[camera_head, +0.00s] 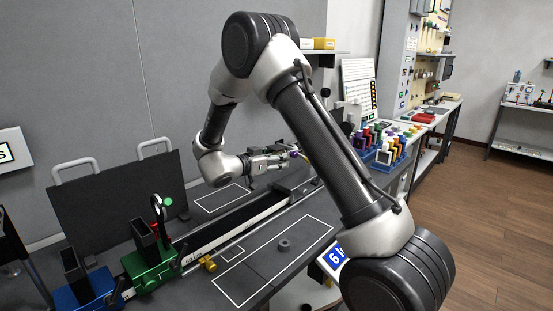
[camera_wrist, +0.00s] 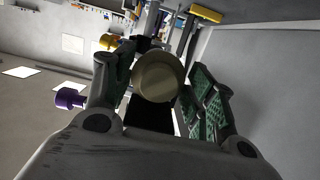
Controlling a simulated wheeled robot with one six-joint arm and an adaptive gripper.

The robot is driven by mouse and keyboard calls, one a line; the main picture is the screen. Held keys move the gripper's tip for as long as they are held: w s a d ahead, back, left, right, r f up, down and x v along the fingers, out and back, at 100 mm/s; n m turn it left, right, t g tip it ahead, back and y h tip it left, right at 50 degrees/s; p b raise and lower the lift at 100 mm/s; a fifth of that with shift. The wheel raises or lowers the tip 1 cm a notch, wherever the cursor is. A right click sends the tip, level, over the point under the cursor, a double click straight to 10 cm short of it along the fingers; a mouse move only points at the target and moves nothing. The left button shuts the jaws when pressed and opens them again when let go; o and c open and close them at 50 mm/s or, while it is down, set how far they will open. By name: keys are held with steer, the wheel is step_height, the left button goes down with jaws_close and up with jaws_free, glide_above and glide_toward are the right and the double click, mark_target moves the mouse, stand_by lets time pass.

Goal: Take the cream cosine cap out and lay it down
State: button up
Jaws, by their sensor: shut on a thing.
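The cream cosine cap (camera_wrist: 158,77) shows in the wrist view as a round, pale disc between my fingers. My gripper (camera_wrist: 157,92) is shut on it, with one finger on each side. A black body (camera_wrist: 148,117) lies directly behind or below the cap. I cannot tell whether the cap is still seated in it. In the head view my gripper (camera_head: 292,154) is over the far part of the bench, near the far end of the rail (camera_head: 232,218). The cap is too small or hidden to make out there.
A purple knob (camera_wrist: 70,98) is left of my fingers. Green (camera_head: 150,258) and blue (camera_head: 85,290) carriers stand at the rail's near end, before a black panel (camera_head: 120,195). A grey ring (camera_head: 285,245) lies inside a white outline. Much of the outlined bench area is bare.

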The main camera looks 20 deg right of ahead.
steer(key=shift+a, duration=0.1)
steer(key=shift+s+a, duration=0.3)
steer(key=shift+a, duration=0.25)
stand_by(0.3)
